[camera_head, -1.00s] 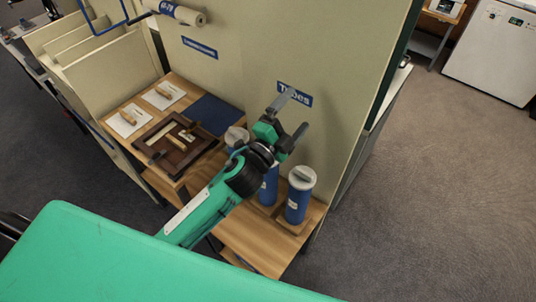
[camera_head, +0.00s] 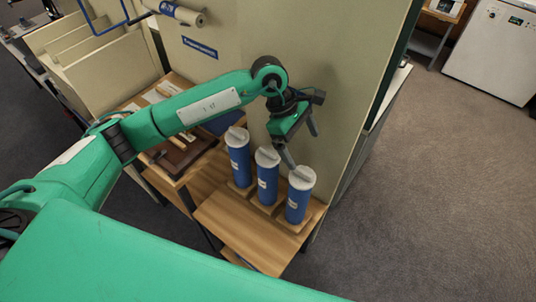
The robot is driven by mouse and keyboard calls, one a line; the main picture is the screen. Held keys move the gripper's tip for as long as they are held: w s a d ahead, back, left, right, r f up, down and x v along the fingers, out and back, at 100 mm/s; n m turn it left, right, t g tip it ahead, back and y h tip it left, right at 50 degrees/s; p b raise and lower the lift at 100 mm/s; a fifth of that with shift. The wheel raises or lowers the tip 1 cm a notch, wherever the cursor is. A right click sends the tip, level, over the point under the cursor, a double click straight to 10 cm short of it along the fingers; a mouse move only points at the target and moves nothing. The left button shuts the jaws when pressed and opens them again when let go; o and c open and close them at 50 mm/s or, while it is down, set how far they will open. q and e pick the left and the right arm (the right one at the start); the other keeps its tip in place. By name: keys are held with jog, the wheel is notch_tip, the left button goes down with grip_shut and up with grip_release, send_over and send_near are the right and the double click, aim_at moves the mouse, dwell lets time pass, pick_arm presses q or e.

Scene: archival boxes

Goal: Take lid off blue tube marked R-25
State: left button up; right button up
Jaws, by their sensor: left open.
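Three blue tubes with pale grey lids stand upright in a row on a wooden table: the left tube (camera_head: 238,162), the middle tube (camera_head: 267,182) and the right tube (camera_head: 297,202). Each has a small white label, too small to read, so I cannot tell which is R-25. Their lids, the left lid (camera_head: 236,134), middle lid (camera_head: 267,154) and right lid (camera_head: 302,176), are on. My left gripper (camera_head: 301,149) is open and empty, pointing down above and behind the middle and right tubes. My right gripper is not in view.
The wooden table (camera_head: 243,232) has clear room in front of the tubes. A beige panel (camera_head: 335,90) rises behind them. A lower-left table holds a dark wooden frame (camera_head: 180,155), partly hidden by my arm. Open floor (camera_head: 430,200) lies to the right.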

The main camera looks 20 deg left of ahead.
pick_arm(q)
jog(key=w+a+r+t+y, duration=0.1)
jog(key=w+a+y, duration=0.35)
jog(key=a, duration=0.55)
jog(key=p, duration=0.3)
send_over(268, 150)
jog(key=shift+m+y, duration=0.3)
jog(key=shift+y, duration=0.15)
jog(key=f, duration=0.7)
jog(key=shift+a+f, duration=0.2)
jog(key=shift+f, duration=0.2)
jog(key=shift+f+p, duration=0.45)
jog(key=f+p, duration=0.1)
jog(key=f, duration=0.1)
jog(key=f+p, duration=0.1)
jog(key=f, duration=0.1)
jog(key=shift+d, duration=0.2)
jog(key=shift+f, duration=0.3)
jog(key=c, duration=1.1)
